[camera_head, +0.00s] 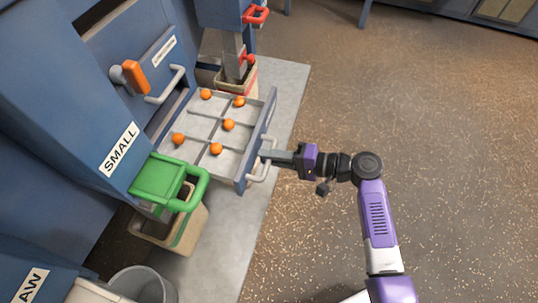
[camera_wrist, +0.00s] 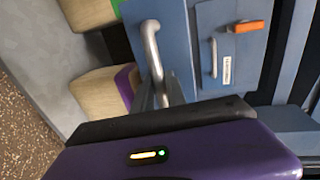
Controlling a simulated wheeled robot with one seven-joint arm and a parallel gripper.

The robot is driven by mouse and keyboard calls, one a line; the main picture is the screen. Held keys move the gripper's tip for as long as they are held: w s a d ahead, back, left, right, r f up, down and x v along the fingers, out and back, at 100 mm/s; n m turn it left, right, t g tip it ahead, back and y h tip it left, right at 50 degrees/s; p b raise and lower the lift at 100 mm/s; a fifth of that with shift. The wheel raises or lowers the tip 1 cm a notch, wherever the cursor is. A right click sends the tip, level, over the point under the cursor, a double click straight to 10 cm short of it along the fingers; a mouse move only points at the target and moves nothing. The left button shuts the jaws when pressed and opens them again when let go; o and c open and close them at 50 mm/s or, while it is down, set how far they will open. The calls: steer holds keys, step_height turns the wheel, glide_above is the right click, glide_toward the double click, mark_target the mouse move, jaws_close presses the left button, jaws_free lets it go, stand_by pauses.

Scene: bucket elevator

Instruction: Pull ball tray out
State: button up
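The ball tray (camera_head: 245,178) is a grey, divided drawer that stands well out from the blue cabinet. Several orange balls (camera_head: 228,125) lie in its compartments. Its pale bar handle (camera_head: 258,176) is on the front panel and also shows in the wrist view (camera_wrist: 150,40). My gripper (camera_head: 268,156) is at the handle, its fingers closed around the bar. In the wrist view the fingers (camera_wrist: 160,96) meet the handle's lower part; the exact contact is partly hidden by my gripper body.
A blue cabinet marked SMALL (camera_head: 119,150) has an orange latch (camera_head: 135,77) and another bar handle (camera_head: 168,88). A green-handled bin (camera_head: 170,182) stands in front of the tray, a red-marked bin (camera_head: 240,78) behind. A grey bucket (camera_head: 143,284) is lower left. The brown floor at right is clear.

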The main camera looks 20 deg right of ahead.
steer(key=o, duration=0.3)
steer(key=v, duration=0.7)
steer(key=shift+s+d, duration=0.25)
steer(key=shift+d, duration=0.05)
